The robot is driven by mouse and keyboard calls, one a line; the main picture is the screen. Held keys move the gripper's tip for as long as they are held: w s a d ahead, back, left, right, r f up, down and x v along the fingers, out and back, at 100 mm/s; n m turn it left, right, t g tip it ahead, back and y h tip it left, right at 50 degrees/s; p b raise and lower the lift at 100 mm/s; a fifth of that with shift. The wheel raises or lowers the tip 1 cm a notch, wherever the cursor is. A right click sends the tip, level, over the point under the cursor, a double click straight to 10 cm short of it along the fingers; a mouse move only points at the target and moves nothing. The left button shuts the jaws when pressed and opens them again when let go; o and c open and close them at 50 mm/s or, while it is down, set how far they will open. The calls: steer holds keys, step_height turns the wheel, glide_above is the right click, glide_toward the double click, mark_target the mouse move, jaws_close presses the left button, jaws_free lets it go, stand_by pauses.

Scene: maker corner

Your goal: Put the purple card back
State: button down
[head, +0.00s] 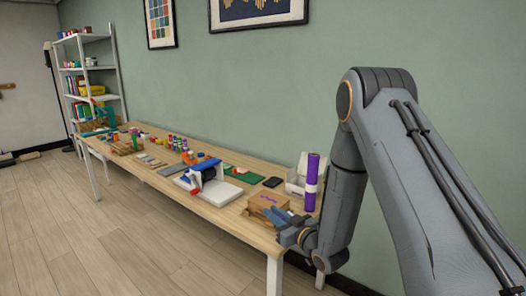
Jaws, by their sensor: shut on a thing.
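My gripper (283,226) is at the near right end of the long wooden table, low beside a brown cardboard box (262,210). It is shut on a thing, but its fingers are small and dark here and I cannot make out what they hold. The box has a purple mark on its top. I cannot tell whether the gripper touches the box. I cannot make out a purple card with certainty. A purple roll with a white band (311,183) stands upright just behind my gripper.
The wooden table (236,216) runs along the green wall. A white and blue device (207,185), a black phone-like object (272,182), a green mat (243,175) and a white open box (297,178) are near. Several small items crowd the far end. A shelf (92,62) stands beyond.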

steer(key=s+d+f+m+t+h, duration=0.25)
steer(key=s+d+f+h, duration=0.2)
steer(key=d, duration=0.25)
steer(key=s+d+f+m+t+h, duration=0.1)
steer(key=s+d+f+m+h, duration=0.4)
steer(key=d, duration=0.3)
steer(key=shift+n+g, duration=0.25)
steer(key=shift+n, duration=0.1)
steer(key=s, duration=0.1)
steer(key=s+r, duration=0.1)
steer(key=s, duration=0.1)
steer(key=s+d, duration=0.1)
steer(key=s, duration=0.1)
steer(key=shift+s+r, duration=0.25)
steer(key=shift+r, duration=0.15)
steer(key=shift+a, duration=0.15)
